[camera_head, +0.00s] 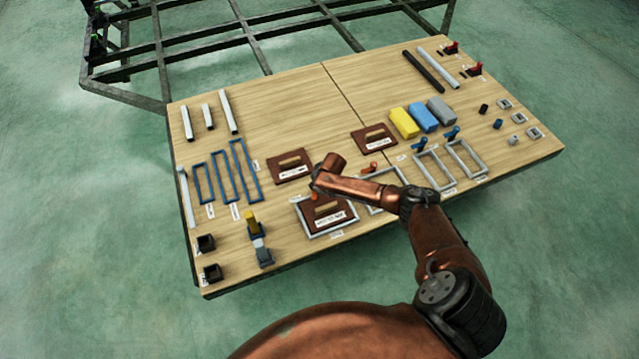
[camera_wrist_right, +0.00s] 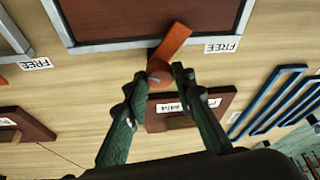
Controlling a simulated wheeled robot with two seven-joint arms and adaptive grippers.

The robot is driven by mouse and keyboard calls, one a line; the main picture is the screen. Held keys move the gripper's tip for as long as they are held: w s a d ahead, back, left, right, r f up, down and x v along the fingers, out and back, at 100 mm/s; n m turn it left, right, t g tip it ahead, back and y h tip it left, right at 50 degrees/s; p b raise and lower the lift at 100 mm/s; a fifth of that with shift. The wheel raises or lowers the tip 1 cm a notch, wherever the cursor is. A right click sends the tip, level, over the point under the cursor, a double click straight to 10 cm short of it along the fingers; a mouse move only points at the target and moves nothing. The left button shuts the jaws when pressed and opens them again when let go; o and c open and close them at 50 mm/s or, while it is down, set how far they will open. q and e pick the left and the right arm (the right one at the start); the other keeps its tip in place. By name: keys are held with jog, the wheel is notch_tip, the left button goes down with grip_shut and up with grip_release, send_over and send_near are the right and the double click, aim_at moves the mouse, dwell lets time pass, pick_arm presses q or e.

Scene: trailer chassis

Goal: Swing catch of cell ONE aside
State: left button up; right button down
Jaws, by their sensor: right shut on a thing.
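The orange catch (camera_wrist_right: 174,42) lies with its free end over the grey rim of a cell frame (camera_wrist_right: 110,46), angled up and right in the right wrist view. A brown board (camera_wrist_right: 150,14) fills that frame. In the head view, the frame (camera_head: 301,220), the board (camera_head: 327,214) and a bit of the catch (camera_head: 314,196) show at the table's front edge. My right gripper (camera_wrist_right: 162,80) is shut on the catch near its round pivot end. In the head view my right arm hides part of it. The cell's number is not readable. My left gripper is not in view.
A second brown board (camera_head: 289,166) lies just behind the cell, and another orange catch (camera_head: 369,168) sits to the right. Blue frames (camera_head: 213,178) lie left. Yellow, blue and grey blocks (camera_head: 423,117) lie back right. The table's back middle is clear.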

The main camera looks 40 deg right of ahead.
jog(key=m+p, duration=0.1)
jog(key=m+h+p, duration=0.1)
jog(key=m, duration=0.1)
jog(key=shift+a+r, duration=0.15)
jog(key=shift+a, duration=0.1)
jog(key=m+h+p, duration=0.1)
jog(key=m, duration=0.1)
jog(key=shift+m+g, duration=0.3)
jog(key=shift+m, duration=0.1)
jog(key=m, duration=0.1)
jog(key=m+h, duration=0.1)
jog(key=m, duration=0.1)
jog(key=shift+w+f+g, duration=0.1)
jog(key=shift+f+g, duration=0.15)
jog(key=shift+g, duration=0.15)
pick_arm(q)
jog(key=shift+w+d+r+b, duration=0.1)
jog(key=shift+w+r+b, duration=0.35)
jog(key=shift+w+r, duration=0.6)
pick_arm(e)
jog(key=shift+m+g+h, duration=0.4)
jog(key=shift+m, duration=1)
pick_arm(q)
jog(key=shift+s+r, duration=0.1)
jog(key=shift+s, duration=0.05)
pick_arm(e)
jog(key=shift+r, duration=0.15)
